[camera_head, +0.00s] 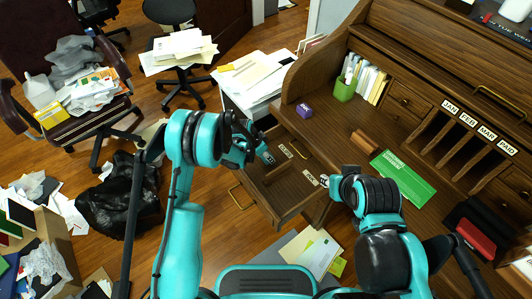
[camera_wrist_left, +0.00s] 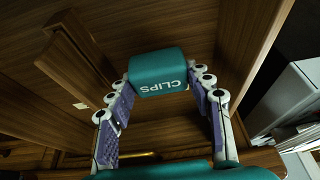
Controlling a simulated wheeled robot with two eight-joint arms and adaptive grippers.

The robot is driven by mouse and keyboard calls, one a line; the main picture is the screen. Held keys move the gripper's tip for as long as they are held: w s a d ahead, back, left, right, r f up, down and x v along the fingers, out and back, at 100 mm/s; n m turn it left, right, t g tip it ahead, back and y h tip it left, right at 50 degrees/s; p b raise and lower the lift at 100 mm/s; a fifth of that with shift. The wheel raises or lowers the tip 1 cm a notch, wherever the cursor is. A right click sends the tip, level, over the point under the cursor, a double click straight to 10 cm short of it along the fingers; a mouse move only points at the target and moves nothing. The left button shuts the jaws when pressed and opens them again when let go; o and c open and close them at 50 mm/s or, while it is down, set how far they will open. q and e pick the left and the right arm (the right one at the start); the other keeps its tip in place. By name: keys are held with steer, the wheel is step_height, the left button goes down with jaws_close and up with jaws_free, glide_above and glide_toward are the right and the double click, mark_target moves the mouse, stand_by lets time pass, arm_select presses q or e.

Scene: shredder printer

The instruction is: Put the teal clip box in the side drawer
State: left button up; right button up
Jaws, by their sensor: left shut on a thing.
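The teal clip box (camera_wrist_left: 158,75), lettered "CLIPS", sits between the fingertips of my left gripper (camera_wrist_left: 160,88) in the left wrist view. My left gripper is shut on it, with wooden panels around and beyond. In the head view my left gripper (camera_head: 257,149) hangs over the back left part of the open side drawer (camera_head: 287,203), and the box there is small and partly hidden. The drawer is brown wood with labelled inner dividers. My right gripper (camera_head: 326,181) is at the drawer's right side by the desk edge; its fingers are too small to read.
Paper piles (camera_head: 252,75) stand behind the drawer. Papers (camera_head: 312,252) lie below its front.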

arm_select(q)
steer(key=shift+f, duration=0.25)
steer(key=o, duration=1.2)
steer(key=shift+r, duration=0.1)
steer(key=v, duration=1.2)
steer(key=shift+d, duration=0.1)
